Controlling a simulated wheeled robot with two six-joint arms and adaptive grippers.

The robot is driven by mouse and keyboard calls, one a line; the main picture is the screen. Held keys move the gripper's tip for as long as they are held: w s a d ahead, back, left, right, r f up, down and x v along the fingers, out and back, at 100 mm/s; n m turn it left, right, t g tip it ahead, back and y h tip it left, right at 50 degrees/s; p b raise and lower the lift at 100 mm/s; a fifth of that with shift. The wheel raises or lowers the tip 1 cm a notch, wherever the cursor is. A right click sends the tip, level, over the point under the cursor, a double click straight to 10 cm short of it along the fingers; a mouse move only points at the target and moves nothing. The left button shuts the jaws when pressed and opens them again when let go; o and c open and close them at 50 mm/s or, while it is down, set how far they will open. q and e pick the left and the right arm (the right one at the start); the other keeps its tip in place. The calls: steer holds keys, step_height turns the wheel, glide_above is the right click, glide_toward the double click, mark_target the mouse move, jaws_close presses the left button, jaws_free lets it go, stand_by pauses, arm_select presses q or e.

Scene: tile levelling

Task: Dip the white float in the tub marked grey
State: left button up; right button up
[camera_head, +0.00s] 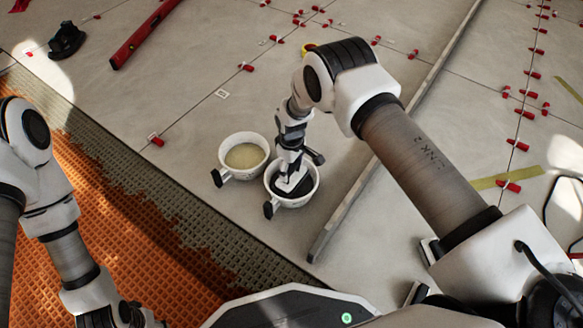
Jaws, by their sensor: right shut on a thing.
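Two small white tubs with dark handles stand side by side on the tiles. The left tub (265,143) holds a beige mass. The right tub (315,190) shows something dark inside; I cannot read a mark on either tub. My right gripper (290,163) points down over the right tub and is shut on the white float (291,182). The float is down inside this tub's rim, and the gripper partly hides it. Whether it touches the contents is hard to tell. My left gripper (112,317) is at the lower left, cut by the frame edge, its fingers not clear.
A long metal straightedge (365,190) lies right of the tubs. Orange matting (140,240) and a grey mortar strip (150,185) lie to the left. Red levelling clips (156,140) line the tile joints. A red level (140,35) lies at the upper left.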

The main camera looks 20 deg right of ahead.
step_height(320, 180, up, 8)
steer(key=p, duration=0.6)
steer(key=shift+r, duration=0.15)
